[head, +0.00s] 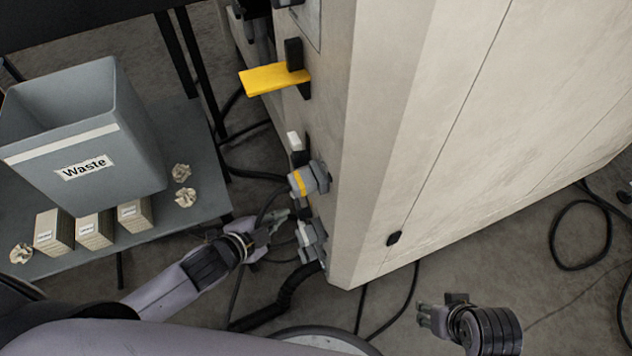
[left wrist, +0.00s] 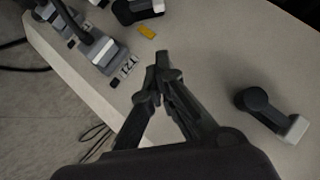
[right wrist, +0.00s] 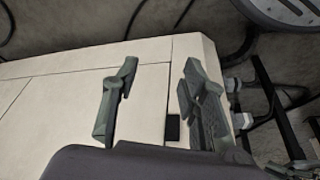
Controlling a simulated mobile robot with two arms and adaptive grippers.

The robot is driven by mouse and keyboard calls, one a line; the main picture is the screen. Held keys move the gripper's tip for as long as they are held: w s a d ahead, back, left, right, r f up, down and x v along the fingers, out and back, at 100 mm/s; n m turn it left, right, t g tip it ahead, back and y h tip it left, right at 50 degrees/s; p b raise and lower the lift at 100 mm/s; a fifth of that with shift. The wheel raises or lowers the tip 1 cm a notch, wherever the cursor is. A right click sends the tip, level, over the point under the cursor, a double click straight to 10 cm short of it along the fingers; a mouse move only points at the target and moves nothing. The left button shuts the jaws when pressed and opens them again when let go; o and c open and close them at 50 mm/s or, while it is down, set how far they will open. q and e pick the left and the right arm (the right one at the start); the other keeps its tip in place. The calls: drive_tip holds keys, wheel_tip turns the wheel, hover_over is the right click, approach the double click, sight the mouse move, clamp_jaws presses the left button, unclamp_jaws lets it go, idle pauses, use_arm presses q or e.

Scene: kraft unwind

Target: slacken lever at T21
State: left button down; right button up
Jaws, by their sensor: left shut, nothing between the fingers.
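The label T21 (left wrist: 126,67) is on the pale cabinet face in the left wrist view. Beside it sits a grey connector with a pale bar (left wrist: 103,50) and a dark cable. A black lever with a white tip (left wrist: 270,115) is on the same face to the right, pointing down-right. Another black-and-white lever (left wrist: 138,9) is cut by the top edge. My left gripper (left wrist: 162,62) is shut and empty, in front of the face between label and right-hand lever; it also shows in the head view (head: 276,222). My right gripper (head: 430,316) is open and empty near the cabinet's lower corner (right wrist: 160,65).
The pale cabinet (head: 410,150) fills the right. A yellow lever (head: 275,78) juts left from it, above a yellow-banded connector (head: 308,180). The waste bin (head: 85,130) stands on a grey table with boxes (head: 95,230) at left. Cables (head: 580,235) lie on the floor.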

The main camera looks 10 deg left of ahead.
use_arm(q)
drive_tip(key=b, duration=0.5)
hover_over(298, 211)
drive_tip(key=f, duration=0.7)
drive_tip(key=shift+s+d+f, duration=0.1)
drive_tip(key=shift+s+f, duration=0.15)
drive_tip(key=shift+w+f, duration=0.1)
use_arm(e)
drive_tip(key=w+a+r+t+y, duration=0.1)
drive_tip(key=w+r+t, duration=0.3)
drive_tip(key=w, duration=0.4)
drive_tip(key=shift+w+a+r+t, duration=0.2)
drive_tip(key=shift+a+r+t, duration=0.2)
drive_tip(key=shift+a+t, duration=0.4)
